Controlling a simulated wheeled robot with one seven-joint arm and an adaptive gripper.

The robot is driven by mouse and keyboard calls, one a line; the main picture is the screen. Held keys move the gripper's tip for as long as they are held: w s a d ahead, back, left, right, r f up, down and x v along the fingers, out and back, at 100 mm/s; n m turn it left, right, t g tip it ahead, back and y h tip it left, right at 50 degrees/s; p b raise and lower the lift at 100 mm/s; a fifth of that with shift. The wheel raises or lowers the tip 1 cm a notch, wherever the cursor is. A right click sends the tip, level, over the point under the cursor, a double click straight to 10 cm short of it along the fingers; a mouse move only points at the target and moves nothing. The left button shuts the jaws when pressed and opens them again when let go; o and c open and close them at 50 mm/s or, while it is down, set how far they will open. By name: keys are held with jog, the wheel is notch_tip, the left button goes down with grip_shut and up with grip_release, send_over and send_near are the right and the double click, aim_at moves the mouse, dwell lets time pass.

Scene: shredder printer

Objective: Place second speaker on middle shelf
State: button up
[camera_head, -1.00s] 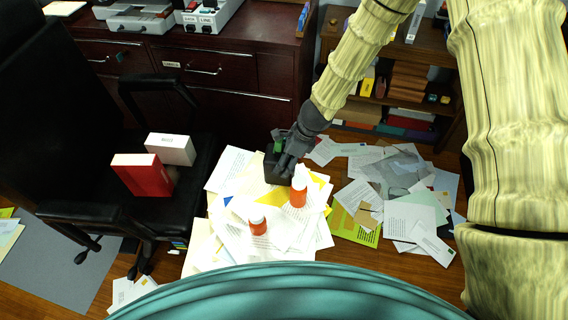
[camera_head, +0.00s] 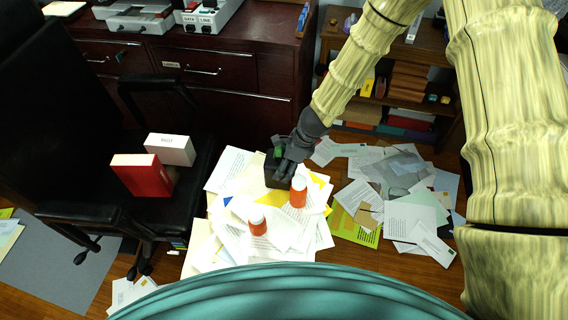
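A small black box-shaped object, which looks like the speaker (camera_head: 275,176), stands on the pile of papers on the floor, in front of the dark cabinet. My gripper (camera_head: 284,162) is at its upper right side, pointing down, and overlaps it in this view. The fingers are dark and small here, so I cannot tell whether they are open or closed on it. The shelf unit (camera_head: 437,45) stands at the back right, partly hidden by my arm. Its middle shelf (camera_head: 433,99) holds books and small boxes. I cannot make out another speaker.
Two orange bottles with white caps, one upright (camera_head: 298,191) and one nearer (camera_head: 257,220), stand on the papers close to my gripper. A black chair (camera_head: 95,190) at left holds a red book (camera_head: 143,176) and a white box (camera_head: 171,149). More papers (camera_head: 400,200) cover the floor at right.

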jog(key=p+v, duration=0.1)
jog(key=v, duration=1.1)
